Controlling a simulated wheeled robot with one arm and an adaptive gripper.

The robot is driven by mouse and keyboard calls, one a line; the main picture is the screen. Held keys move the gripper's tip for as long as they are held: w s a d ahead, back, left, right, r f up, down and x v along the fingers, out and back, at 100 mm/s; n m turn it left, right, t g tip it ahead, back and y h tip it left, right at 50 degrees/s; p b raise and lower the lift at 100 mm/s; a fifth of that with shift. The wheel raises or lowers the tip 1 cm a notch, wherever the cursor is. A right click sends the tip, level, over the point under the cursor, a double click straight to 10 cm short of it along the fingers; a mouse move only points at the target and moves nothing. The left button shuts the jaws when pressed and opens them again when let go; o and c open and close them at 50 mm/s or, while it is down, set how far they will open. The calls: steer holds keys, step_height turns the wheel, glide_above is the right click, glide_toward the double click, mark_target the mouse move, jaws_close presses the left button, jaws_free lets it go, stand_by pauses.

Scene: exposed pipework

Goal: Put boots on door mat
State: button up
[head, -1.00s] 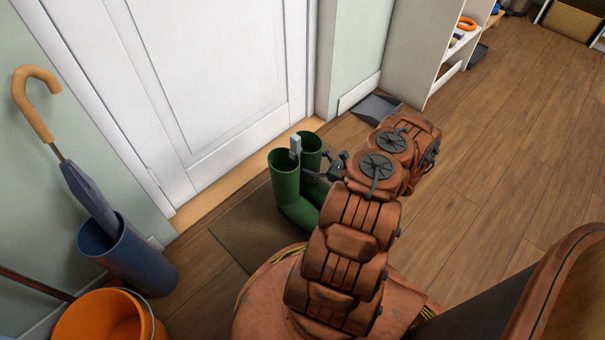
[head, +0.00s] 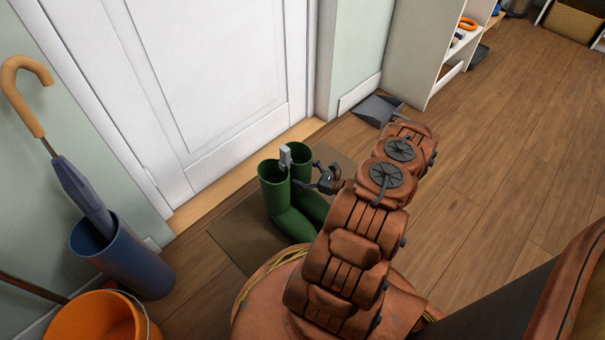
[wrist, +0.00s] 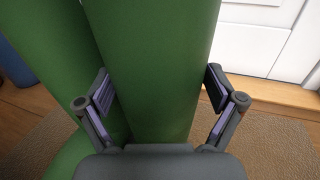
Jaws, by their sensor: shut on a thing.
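Two tall green boots (head: 287,205) stand upright, side by side, over the brown door mat (head: 232,240) in front of the white door. The mat also shows in the wrist view (wrist: 270,145). My gripper (wrist: 160,92) is shut around the shaft of one boot (wrist: 165,50), the one farther back in the head view. One finger shows between the two shafts there. The other boot (wrist: 55,50) is outside the fingers, to the left in the wrist view. I cannot tell whether the held boot's sole touches the mat. My arm hides part of the boots' toes.
A blue umbrella stand (head: 125,262) with an umbrella and an orange bucket (head: 95,320) stand at the left. The door (head: 190,90) is close behind the boots. A grey dustpan (head: 375,108) lies by the white shelf (head: 425,55). The floor at right is clear.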

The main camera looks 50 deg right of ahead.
steer(key=shift+r, duration=0.1)
steer(key=o, duration=1.5)
steer(key=shift+s+d+r+p, duration=0.1)
steer(key=shift+s+d+p, duration=0.1)
steer(key=shift+s+p, duration=0.3)
steer(key=p+v, duration=0.3)
steer(key=v, duration=0.8)
